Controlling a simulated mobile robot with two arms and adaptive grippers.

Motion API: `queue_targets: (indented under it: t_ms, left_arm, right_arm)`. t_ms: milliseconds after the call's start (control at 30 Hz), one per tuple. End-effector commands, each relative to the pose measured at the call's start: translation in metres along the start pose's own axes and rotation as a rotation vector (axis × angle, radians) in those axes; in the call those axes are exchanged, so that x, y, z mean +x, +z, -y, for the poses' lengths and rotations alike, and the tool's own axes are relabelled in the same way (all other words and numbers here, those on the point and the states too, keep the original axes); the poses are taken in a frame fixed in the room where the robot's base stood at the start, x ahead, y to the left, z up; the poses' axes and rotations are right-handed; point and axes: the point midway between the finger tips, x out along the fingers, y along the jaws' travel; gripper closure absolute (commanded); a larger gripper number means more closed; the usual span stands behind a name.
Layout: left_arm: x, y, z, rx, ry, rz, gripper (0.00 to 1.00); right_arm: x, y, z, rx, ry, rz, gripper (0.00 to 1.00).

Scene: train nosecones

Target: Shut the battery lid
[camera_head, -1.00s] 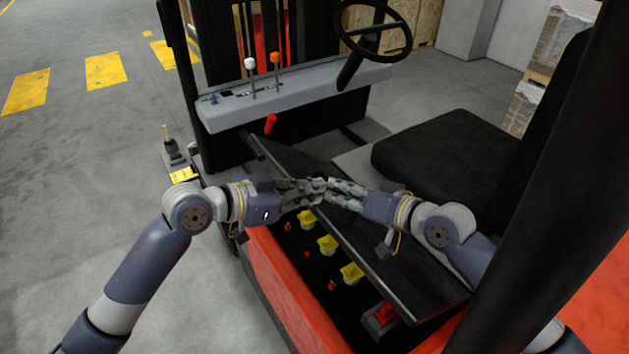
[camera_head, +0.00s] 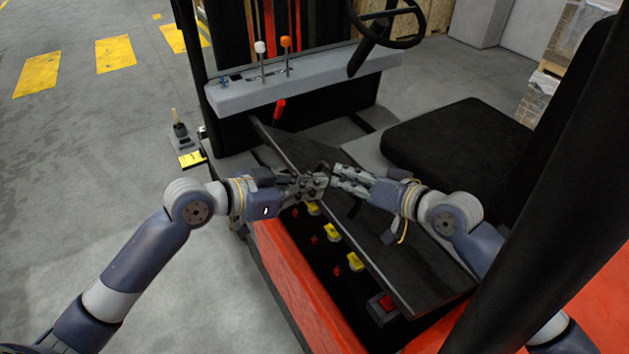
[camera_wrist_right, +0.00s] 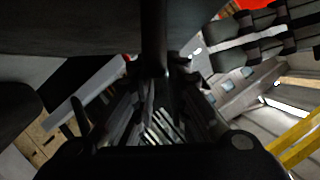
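The battery lid (camera_head: 425,265) is a dark, flat panel, tilted up over the battery compartment (camera_head: 332,270). The compartment shows yellow caps (camera_head: 333,232) and small red parts. My left gripper (camera_head: 318,187) is at the lid's raised front edge, toward its far half; whether its fingers are shut is unclear. My right gripper (camera_head: 341,178) is over the lid's upper face, facing the left one across a small gap. In the right wrist view its fingers (camera_wrist_right: 165,105) stand apart, with a dark bar in front of them. Contact with the lid cannot be told.
A black seat (camera_head: 455,145) stands behind the lid. A grey console (camera_head: 300,80) with levers and a steering wheel (camera_head: 400,25) lies beyond it. A dark post (camera_head: 545,180) rises at the right.

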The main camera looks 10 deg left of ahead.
Motion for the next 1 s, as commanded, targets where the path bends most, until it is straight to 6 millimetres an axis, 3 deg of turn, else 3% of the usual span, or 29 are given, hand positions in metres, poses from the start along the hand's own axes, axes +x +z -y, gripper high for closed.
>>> queue_targets:
  t_ms: [33, 467, 1000]
  left_arm:
    - [0.001, 0.008, 0.000, -0.005, 0.001, 0.020, 1.00]
    - [0.001, 0.003, 0.000, -0.003, 0.001, 0.006, 1.00]
    - [0.001, 0.002, 0.000, -0.002, 0.001, 0.003, 1.00]
  right_arm:
    - [-0.003, -0.010, 0.001, -0.007, -0.002, -0.018, 0.80]
    - [-0.010, -0.003, -0.002, -0.002, 0.003, -0.006, 0.80]
    - [-0.108, -0.004, 0.000, -0.005, 0.002, -0.009, 0.80]
